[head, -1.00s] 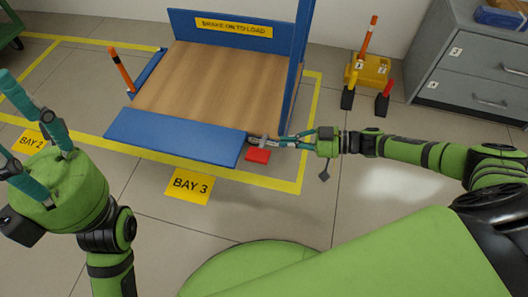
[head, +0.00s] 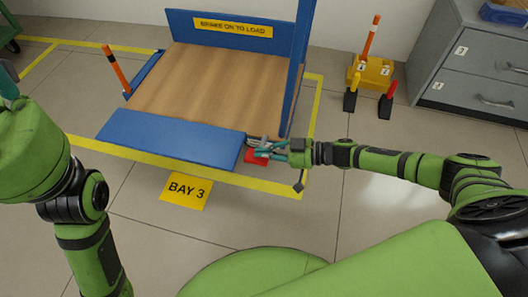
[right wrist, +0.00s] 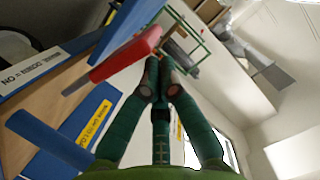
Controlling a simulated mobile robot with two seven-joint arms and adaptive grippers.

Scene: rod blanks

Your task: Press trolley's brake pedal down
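The trolley (head: 215,85) has a wooden deck with blue edges. Its red brake pedal (head: 255,158) sticks out low at the front right corner and is partly covered by my right gripper's fingers. The pedal also shows in the right wrist view (right wrist: 125,55), just beyond and left of the fingertips. My right gripper (head: 262,148) reaches in from the right over the pedal; its fingertips (right wrist: 161,72) are drawn together with nothing seen between them. I cannot tell whether they touch the pedal. My left gripper (head: 8,85) is mostly cut off at the left edge.
A blue post (head: 299,65) rises at the trolley's right side. A yellow BAY 3 label (head: 187,190) lies on the floor in front. A yellow box (head: 372,72) and a grey drawer cabinet (head: 475,70) stand at the right.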

